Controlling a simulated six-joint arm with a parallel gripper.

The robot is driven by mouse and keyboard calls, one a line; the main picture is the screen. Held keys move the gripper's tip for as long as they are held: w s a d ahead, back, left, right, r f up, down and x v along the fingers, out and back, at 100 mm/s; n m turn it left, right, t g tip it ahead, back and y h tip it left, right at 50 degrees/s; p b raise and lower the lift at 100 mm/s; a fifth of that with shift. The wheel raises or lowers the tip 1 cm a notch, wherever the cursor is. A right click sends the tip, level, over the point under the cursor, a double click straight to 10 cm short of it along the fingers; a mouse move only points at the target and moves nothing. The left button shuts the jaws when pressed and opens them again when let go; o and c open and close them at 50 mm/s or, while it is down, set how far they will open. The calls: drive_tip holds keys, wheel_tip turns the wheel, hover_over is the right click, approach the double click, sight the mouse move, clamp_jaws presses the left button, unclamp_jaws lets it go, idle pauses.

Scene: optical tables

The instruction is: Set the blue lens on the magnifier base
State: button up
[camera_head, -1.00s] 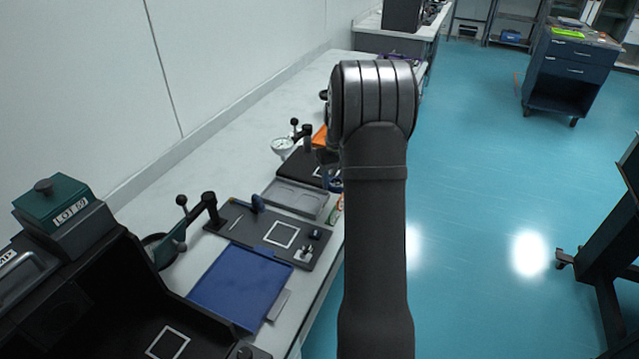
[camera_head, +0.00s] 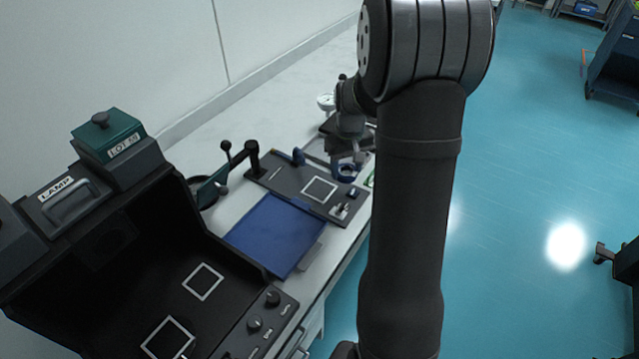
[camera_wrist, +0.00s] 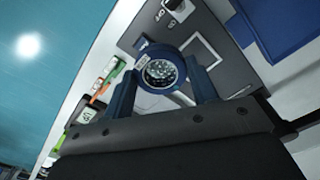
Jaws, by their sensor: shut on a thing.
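The blue lens (camera_wrist: 160,73) is a round blue ring with a clear, glinting centre. It sits between the two blue fingers of my gripper (camera_wrist: 163,80), which is shut on it. In the head view, the lens (camera_head: 347,172) hangs from my gripper (camera_head: 345,160) by the right end of a dark board (camera_head: 280,177). This board carries a white square outline, a small blue upright piece and a switch. It seems to be the magnifier base, but I cannot tell for sure.
A blue tray (camera_head: 275,235) lies in front of the board. A black open box marked LAMP (camera_head: 130,255) stands at the left. A black post with a jointed arm (camera_head: 252,160) rises at the board's left end. A white-faced gauge (camera_head: 326,101) stands behind.

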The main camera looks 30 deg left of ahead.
hover_over(319, 190)
wheel_tip(319, 190, down, 5)
drive_tip(key=shift+r, duration=0.1)
drive_tip(key=shift+f, duration=1.9)
drive_tip(key=shift+f, duration=0.15)
drive_tip(key=o, duration=1)
wheel_tip(319, 190, up, 12)
